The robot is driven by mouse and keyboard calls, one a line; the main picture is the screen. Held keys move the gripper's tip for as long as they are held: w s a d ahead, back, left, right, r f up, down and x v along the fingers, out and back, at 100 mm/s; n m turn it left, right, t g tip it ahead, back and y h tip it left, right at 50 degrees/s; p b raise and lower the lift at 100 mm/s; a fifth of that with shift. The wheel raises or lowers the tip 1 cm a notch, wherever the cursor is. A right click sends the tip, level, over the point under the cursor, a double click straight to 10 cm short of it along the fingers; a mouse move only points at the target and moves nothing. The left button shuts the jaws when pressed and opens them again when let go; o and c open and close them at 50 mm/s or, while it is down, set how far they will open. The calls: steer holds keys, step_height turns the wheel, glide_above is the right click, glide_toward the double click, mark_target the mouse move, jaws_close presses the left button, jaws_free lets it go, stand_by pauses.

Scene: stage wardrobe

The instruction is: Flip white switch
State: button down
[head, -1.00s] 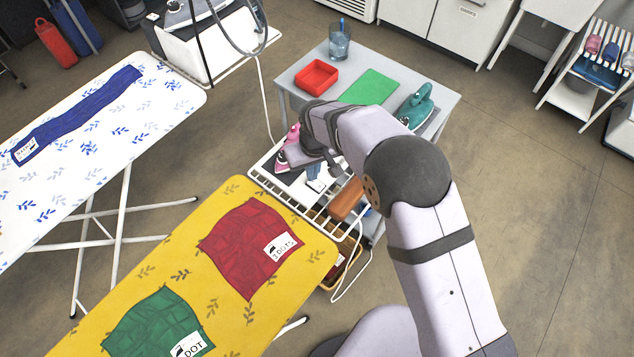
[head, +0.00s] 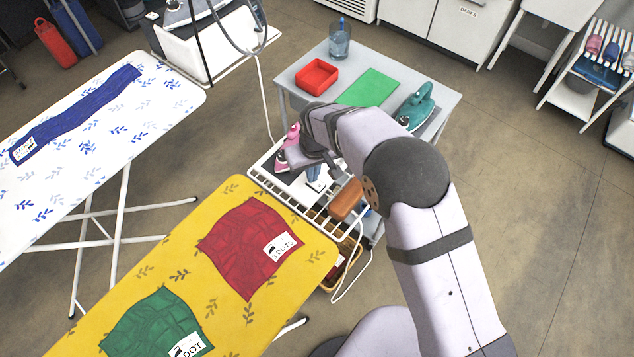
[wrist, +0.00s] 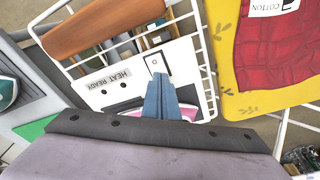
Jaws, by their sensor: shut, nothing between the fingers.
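The white switch (wrist: 155,62) shows in the wrist view as a small pale plate with a dark dot, on a white panel (wrist: 125,82) labelled "HEAT READY". My gripper (wrist: 158,82) has its two blue-grey fingers shut together and empty. Their tips lie just below the switch in the picture, at its lower edge; I cannot tell whether they touch. In the head view my gripper (head: 314,173) points down over the white wire rack, and the arm and fingers hide the switch.
A pink iron (head: 283,158) stands close left of my gripper. A brown bar (head: 346,199) crosses the rack (head: 270,185) on the right. The yellow ironing board (head: 230,200) is in front. A teal iron (head: 415,105) stands on the grey table (head: 447,98) behind.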

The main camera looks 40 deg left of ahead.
steer(key=shift+f, duration=0.2)
steer(key=shift+r, duration=0.2)
step_height(320, 180, up, 7)
steer(key=p, duration=0.4)
steer(key=shift+f+p, duration=0.15)
steer(key=shift+p, duration=0.15)
stand_by(0.5)
